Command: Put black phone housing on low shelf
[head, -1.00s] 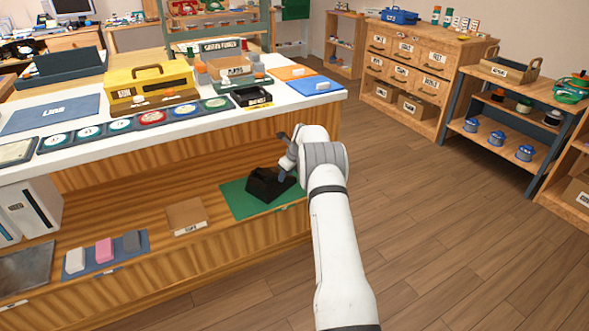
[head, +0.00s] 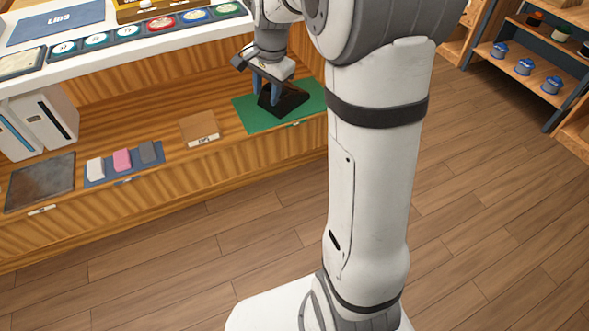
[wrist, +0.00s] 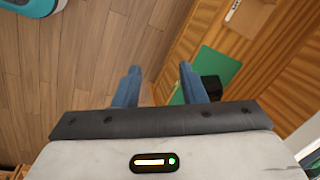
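The black phone housing (head: 286,102) sits on a green mat (head: 312,103) on the low shelf of the wooden counter. In the head view my gripper (head: 258,98) overlaps the housing, with its blue fingers pointing down in front of it. In the wrist view the fingers (wrist: 158,84) stand apart with nothing between them. The housing (wrist: 212,88) shows there partly, just beyond the right finger, apart from the grip, with the green mat (wrist: 217,66) beside it. My gripper is open and empty.
On the low shelf left of the mat are a brown board (head: 199,128), a blue mat (head: 131,178) with white, pink and grey blocks, a dark tray (head: 40,182) and white binders (head: 48,119). The counter top (head: 112,51) is above. Open floor (head: 180,265) lies in front.

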